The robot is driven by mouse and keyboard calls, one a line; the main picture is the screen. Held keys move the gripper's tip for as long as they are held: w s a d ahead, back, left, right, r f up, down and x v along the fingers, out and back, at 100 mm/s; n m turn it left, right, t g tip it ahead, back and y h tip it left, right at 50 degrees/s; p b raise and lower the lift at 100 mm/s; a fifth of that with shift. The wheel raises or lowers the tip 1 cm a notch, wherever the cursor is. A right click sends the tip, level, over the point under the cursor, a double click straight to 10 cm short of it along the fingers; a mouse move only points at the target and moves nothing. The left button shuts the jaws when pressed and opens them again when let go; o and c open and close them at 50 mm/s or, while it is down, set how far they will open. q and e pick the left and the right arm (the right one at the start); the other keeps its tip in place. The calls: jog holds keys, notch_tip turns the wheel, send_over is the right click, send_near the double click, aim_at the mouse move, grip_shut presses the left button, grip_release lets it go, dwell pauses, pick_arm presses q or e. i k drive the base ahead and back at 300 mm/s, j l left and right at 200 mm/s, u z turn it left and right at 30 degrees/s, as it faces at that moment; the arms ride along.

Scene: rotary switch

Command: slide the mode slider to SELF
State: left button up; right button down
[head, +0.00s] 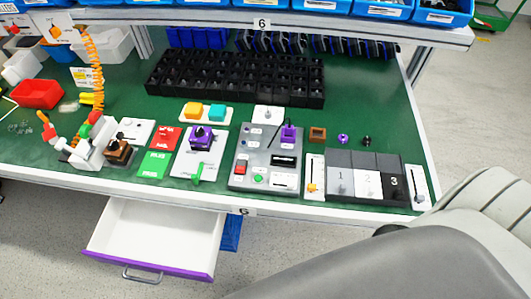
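A grey control panel (240,182) lies on the green bench, with a red switch, a green button and slots on it. Right of it stands a white slider plate (314,165) with an orange knob (313,187) near its lower end. No lettering such as SELF is readable, and I cannot tell which one is the mode slider. Neither of my grippers is in view.
A black bin grid (235,80) stands behind the panels. Tiles marked 1, 2 and 3 (365,183) lie between the slider plates. An open white drawer (150,232) juts out below the bench front. A large grey shape (400,265) covers the lower right. Bare green bench (380,120) shows right of the grid.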

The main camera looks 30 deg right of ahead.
aim_at(290, 181)
jog(key=z, duration=1.1)
